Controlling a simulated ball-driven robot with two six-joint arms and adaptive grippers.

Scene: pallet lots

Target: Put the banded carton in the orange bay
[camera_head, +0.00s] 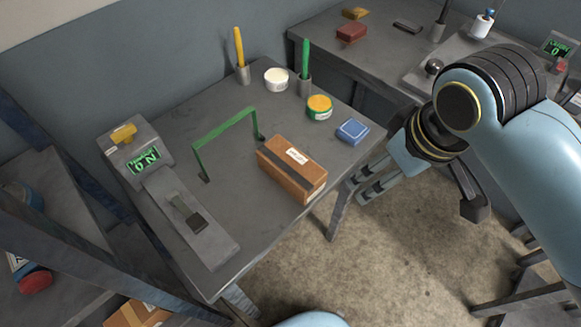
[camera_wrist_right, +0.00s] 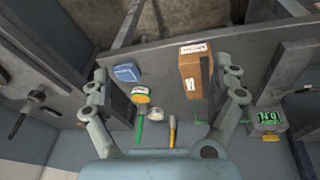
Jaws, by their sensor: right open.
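The banded carton (camera_head: 284,179) is a brown box with a dark band along it and a white label on top. It lies on the grey table near its right front edge, beside a green frame. In the right wrist view the carton (camera_wrist_right: 189,70) shows in the upper middle. My right gripper (camera_head: 359,194) is open and empty, off the table's right side and apart from the carton. Its spread fingers also show in the right wrist view (camera_wrist_right: 166,95). My left gripper is not in view. I cannot make out an orange bay.
The green frame (camera_head: 222,128) stands upright beside the carton. A blue box (camera_head: 352,131), a yellow-topped tin (camera_head: 319,107), a white tub (camera_head: 276,79) and pen holders stand behind. A scale-like device (camera_head: 137,157) is at left. A second table (camera_head: 385,62) stands behind right.

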